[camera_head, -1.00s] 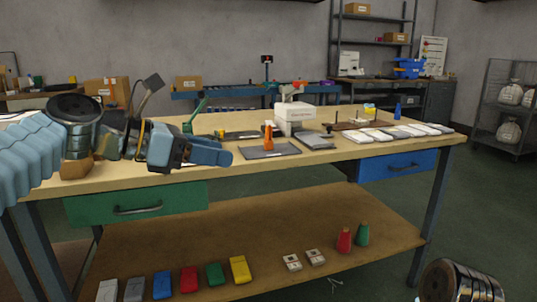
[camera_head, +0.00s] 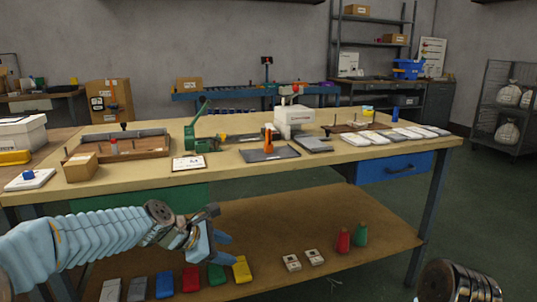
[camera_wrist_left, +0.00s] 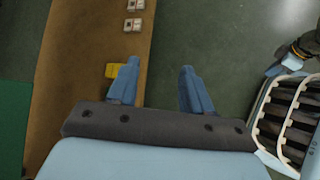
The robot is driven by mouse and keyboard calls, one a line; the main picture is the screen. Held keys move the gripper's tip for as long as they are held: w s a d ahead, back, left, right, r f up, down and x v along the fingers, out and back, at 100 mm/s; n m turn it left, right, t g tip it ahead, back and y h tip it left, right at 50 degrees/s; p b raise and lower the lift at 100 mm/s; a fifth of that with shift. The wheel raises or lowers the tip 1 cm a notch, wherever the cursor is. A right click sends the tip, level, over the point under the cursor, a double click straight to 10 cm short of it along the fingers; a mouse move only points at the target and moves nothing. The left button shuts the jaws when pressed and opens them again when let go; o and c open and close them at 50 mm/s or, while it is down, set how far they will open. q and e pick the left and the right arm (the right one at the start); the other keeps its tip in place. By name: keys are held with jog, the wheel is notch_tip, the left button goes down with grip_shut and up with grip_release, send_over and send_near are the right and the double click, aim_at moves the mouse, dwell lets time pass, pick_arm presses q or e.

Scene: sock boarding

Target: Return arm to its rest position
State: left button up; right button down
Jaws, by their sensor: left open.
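My left gripper (camera_head: 222,250) is low in front of the table, below the green drawer and over the front of the lower shelf in the head view. It also shows in the left wrist view (camera_wrist_left: 155,85), with its two blue fingers apart and nothing between them. My left arm comes in from the left edge, stretched low across the picture. My right gripper is out of view; only a dark ribbed part (camera_head: 455,282) shows at the bottom right.
The wooden table (camera_head: 230,178) holds a sewing-like white machine (camera_head: 295,118), an orange cone (camera_head: 268,140), a cardboard box (camera_head: 80,167) and white packs (camera_head: 405,133). The lower shelf (camera_head: 290,225) carries coloured blocks, white pieces, and red (camera_head: 343,240) and green (camera_head: 361,235) cones.

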pick_arm(q)
jog(key=s+a+f+m+g+y+p, duration=0.1)
jog(key=s+f+m+g+y, duration=0.2)
jog(key=f, duration=1.3)
jog(key=s+f+m+g+p, duration=0.2)
jog(key=s+f+m, duration=1.1)
jog(key=s+f, duration=0.6)
jog(key=s, duration=0.3)
jog(key=shift+f+m+y, duration=0.3)
jog(key=shift+f+y, duration=0.1)
